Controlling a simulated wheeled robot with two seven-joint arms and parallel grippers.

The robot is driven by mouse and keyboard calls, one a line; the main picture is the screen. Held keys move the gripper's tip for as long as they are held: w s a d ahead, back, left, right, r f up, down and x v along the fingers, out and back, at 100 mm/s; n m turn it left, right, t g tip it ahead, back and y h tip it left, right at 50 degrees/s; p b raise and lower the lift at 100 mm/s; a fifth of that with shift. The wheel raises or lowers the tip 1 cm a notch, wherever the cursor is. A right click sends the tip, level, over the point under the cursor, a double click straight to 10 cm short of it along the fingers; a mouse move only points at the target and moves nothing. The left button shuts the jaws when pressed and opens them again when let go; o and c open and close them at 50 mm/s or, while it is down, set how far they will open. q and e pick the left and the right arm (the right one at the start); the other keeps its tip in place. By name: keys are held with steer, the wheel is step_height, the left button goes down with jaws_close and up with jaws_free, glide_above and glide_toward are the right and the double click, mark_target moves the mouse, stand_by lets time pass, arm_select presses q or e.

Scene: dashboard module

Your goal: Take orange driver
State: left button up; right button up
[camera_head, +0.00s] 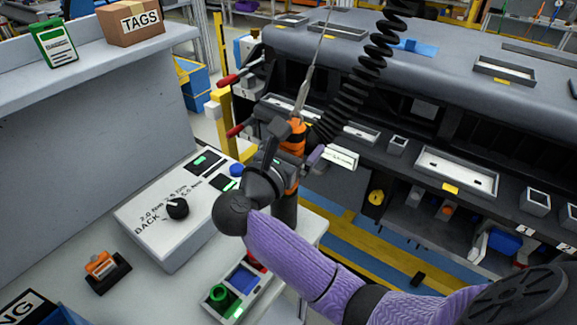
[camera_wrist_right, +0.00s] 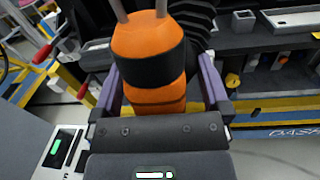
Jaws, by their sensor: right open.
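The orange driver (camera_head: 297,128) with black bands hangs upright below a thin cable, beside a black coiled hose. Its lower end is partly hidden by my right gripper in the head view. My right gripper (camera_head: 293,152) is at the driver, its fingers open on either side of the body. In the right wrist view the driver (camera_wrist_right: 148,45) stands between the two purple-sided fingers (camera_wrist_right: 160,80), with a visible gap at the right finger. Whether the left finger touches it I cannot tell. My left gripper is not in view.
A white control box (camera_head: 165,215) with a black knob stands on the bench at left. A tray with green and blue buttons (camera_head: 222,296) lies in front of it. The dark dashboard module (camera_head: 400,70) fills the right back. The black coiled hose (camera_head: 365,75) hangs close by.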

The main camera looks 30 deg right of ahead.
jaws_close()
stand_by(0.3)
steer(key=shift+r, duration=0.15)
